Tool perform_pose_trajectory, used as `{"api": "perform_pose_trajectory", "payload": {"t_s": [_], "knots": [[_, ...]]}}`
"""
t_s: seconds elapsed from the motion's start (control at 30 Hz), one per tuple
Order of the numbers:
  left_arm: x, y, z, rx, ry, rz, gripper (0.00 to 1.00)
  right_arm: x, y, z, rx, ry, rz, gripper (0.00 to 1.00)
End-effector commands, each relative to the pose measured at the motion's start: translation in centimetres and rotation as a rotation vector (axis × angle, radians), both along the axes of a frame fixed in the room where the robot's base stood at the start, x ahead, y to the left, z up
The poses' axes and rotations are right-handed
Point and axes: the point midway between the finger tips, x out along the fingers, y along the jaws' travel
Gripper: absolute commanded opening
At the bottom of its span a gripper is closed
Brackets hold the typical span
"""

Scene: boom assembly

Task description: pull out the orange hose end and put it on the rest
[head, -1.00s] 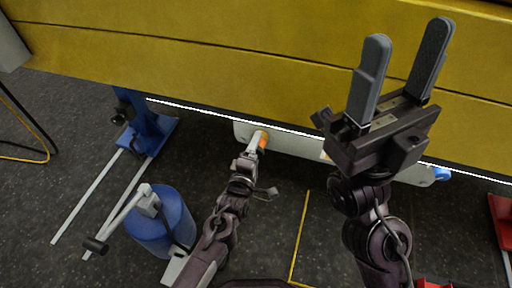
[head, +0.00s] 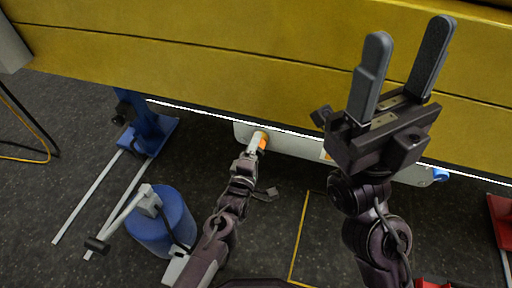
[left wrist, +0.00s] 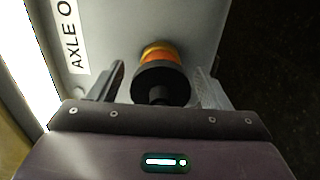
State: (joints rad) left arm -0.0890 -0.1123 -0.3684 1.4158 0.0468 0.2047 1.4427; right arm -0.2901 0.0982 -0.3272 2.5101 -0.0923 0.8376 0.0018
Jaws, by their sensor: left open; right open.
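The orange hose end (left wrist: 160,72) has an orange band and a black collar. In the left wrist view it sits against a pale grey panel (left wrist: 200,25), between the fingers of my left gripper (left wrist: 158,85). The fingers are open, one on each side of it, with a gap showing. In the head view the orange part (head: 263,141) shows at the tip of my left gripper (head: 255,146), below the yellow boom. My right gripper (head: 408,65) is open and empty, raised with its fingers pointing up. I cannot make out the rest.
The yellow boom (head: 230,60) spans the top of the head view. A blue stand (head: 148,125) and a blue cylinder (head: 163,222) are at the left. A blue fitting (head: 440,174) is at the panel's right end. Dark floor (head: 275,225) with a yellow line lies below.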

Motion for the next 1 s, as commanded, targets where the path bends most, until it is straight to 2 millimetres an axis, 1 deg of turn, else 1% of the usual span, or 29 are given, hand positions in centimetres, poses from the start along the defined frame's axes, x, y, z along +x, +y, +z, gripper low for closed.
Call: {"api": "perform_pose_trajectory", "payload": {"t_s": [0.17, 0.27, 0.67, 1.0], "knots": [[0.0, 0.0, 0.0, 0.000, 0.000, 0.000, 0.71, 0.0, 0.0, 0.0, 0.000, 0.000, 0.000, 0.54], [0.0, 0.0, 0.0, 0.000, 0.000, 0.000, 0.59, 0.0, 0.0, 0.0, 0.000, 0.000, 0.000, 0.54], [0.0, 0.0, 0.0, -0.001, -0.001, 0.000, 0.07, 0.0, 0.0, 0.0, 0.001, 0.002, 0.000, 0.54], [-1.0, 0.3, 0.1, -0.001, 0.000, -0.001, 0.06, 0.0, 0.0, 0.9, 0.001, 0.002, 0.000, 0.54]]}}
